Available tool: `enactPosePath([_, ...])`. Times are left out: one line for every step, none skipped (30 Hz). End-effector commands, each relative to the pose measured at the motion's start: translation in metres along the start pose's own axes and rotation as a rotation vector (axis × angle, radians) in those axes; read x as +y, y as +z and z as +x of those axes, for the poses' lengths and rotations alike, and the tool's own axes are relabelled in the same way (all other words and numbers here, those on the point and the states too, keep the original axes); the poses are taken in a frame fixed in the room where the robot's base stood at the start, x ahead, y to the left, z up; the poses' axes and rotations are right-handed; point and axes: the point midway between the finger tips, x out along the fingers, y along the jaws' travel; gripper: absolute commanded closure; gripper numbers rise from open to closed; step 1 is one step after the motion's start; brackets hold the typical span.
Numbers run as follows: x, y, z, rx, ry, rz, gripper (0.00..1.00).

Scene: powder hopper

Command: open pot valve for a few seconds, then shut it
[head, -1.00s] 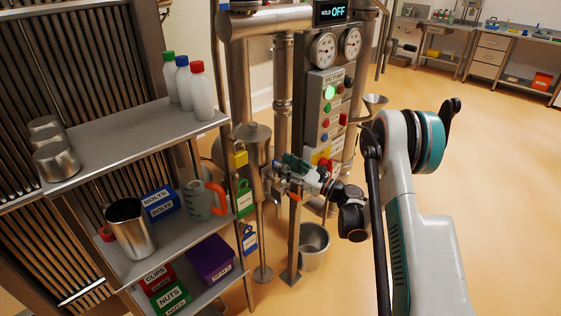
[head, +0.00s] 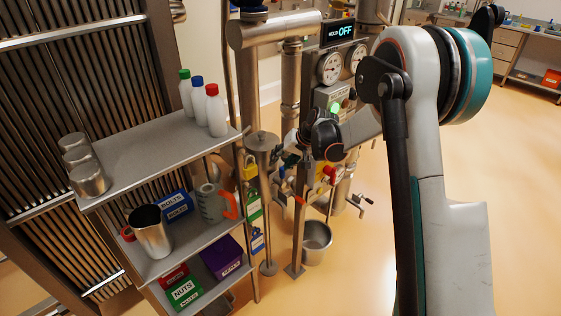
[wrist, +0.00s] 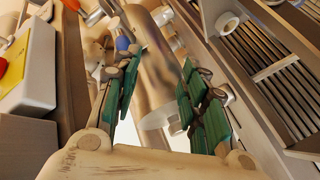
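My gripper (head: 288,160) is beside the steel stand in the head view, partly hidden by my own wrist. The wrist view shows my gripper (wrist: 160,66) with its green-padded fingers spread apart. A shiny steel cylinder (wrist: 150,70) shows in the gap, but whether it lies between the fingers or beyond them I cannot tell. The display (head: 339,32) reads "HOLD OFF".
A steel shelf unit (head: 150,150) with bottles, cups and boxes stands close on the left. A bucket (head: 316,242) hangs or stands low by the posts. Gauges and a button panel (head: 334,100) are behind my wrist. Open floor (head: 520,190) lies to the right.

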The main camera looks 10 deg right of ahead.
Motion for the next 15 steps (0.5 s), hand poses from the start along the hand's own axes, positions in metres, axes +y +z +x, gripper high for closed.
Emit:
enactPosePath([-0.003, -0.006, -0.015, -0.012, 0.057, -0.111, 0.60])
enactPosePath([-0.001, -0.008, -0.021, -0.021, 0.090, -0.175, 0.60])
enactPosePath([0.000, -0.011, -0.028, -0.033, 0.130, -0.254, 0.60])
enactPosePath([0.001, -0.012, -0.033, -0.042, 0.156, -0.308, 0.60])
enactPosePath([0.002, -0.014, -0.037, -0.052, 0.180, -0.356, 0.60])
enactPosePath([0.004, -0.016, -0.043, -0.063, 0.207, -0.411, 0.60])
enactPosePath([0.005, -0.018, -0.046, -0.072, 0.225, -0.446, 0.60])
enactPosePath([0.006, -0.019, -0.049, -0.079, 0.239, -0.475, 0.60])
enactPosePath([0.007, -0.020, -0.052, -0.086, 0.254, -0.505, 0.60])
enactPosePath([0.007, -0.021, -0.054, -0.091, 0.263, -0.523, 0.60])
enactPosePath([0.008, -0.021, -0.054, -0.094, 0.269, -0.535, 0.60])
enactPosePath([0.009, -0.021, -0.054, -0.097, 0.274, -0.547, 0.60])
enactPosePath([0.010, -0.021, -0.053, -0.098, 0.276, -0.552, 0.60])
enactPosePath([0.011, -0.021, -0.051, -0.099, 0.277, -0.554, 0.60])
enactPosePath([0.012, -0.021, -0.047, -0.099, 0.277, -0.555, 0.60])
